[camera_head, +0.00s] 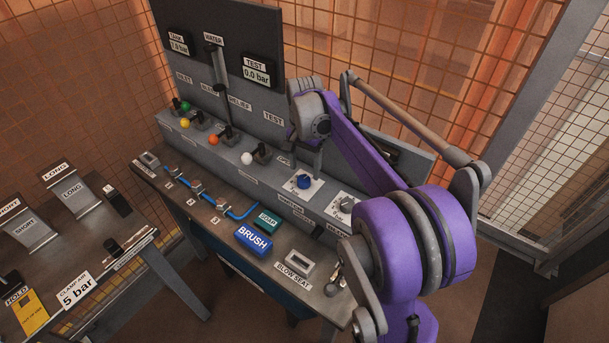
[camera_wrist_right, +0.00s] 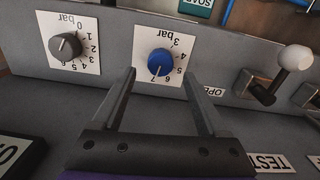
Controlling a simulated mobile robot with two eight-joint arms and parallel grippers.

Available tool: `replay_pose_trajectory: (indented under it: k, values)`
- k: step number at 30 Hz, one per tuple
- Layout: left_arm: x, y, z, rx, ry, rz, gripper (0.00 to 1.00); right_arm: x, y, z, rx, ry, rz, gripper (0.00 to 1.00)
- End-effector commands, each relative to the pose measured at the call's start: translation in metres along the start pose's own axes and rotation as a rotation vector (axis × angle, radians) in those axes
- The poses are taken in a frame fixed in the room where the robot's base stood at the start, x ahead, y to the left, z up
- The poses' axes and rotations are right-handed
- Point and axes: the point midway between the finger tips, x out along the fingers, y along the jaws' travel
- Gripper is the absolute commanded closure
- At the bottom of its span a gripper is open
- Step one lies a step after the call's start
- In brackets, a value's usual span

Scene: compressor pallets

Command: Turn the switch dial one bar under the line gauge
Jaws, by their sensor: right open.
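The blue dial (camera_head: 304,181) sits on a white scale plate on the grey bench panel; it also shows in the wrist view (camera_wrist_right: 160,62). Its scale reads about 3 to 7 bar, and its light mark points near 6 to 7. A grey dial (camera_wrist_right: 65,46) with a 0 to 6 bar scale sits beside it, also in the head view (camera_head: 347,204). My right gripper (camera_wrist_right: 160,76) is open and empty, its fingers on either side of the blue dial; contact cannot be told. No gauge labelled line is visible; my arm covers part of the back board. My left gripper is not in view.
The back board carries a tank gauge (camera_head: 178,45) at about 7.0 bar and a test gauge (camera_head: 257,72) at 0.0 bar. Valve levers with coloured knobs, including a white one (camera_wrist_right: 294,58), stand left of the dials in the head view. A blue brush block (camera_head: 253,238) lies in front.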

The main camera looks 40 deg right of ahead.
Motion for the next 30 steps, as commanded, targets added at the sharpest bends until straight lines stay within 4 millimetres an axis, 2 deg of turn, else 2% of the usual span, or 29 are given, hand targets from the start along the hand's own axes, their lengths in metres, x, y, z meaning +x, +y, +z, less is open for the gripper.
replay_pose_trajectory:
  k: [3,7,18,30]
  values:
    - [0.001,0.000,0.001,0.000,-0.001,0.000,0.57,0.019,0.000,0.000,-0.001,0.000,0.000,0.24]
    - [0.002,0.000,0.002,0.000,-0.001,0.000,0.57,0.030,0.000,0.000,-0.001,0.000,0.000,0.24]
    - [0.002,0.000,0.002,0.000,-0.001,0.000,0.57,0.035,0.000,0.000,-0.002,0.000,-0.001,0.26]
    - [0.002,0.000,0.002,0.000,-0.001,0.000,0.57,0.035,0.000,0.000,-0.002,0.000,-0.001,0.98]
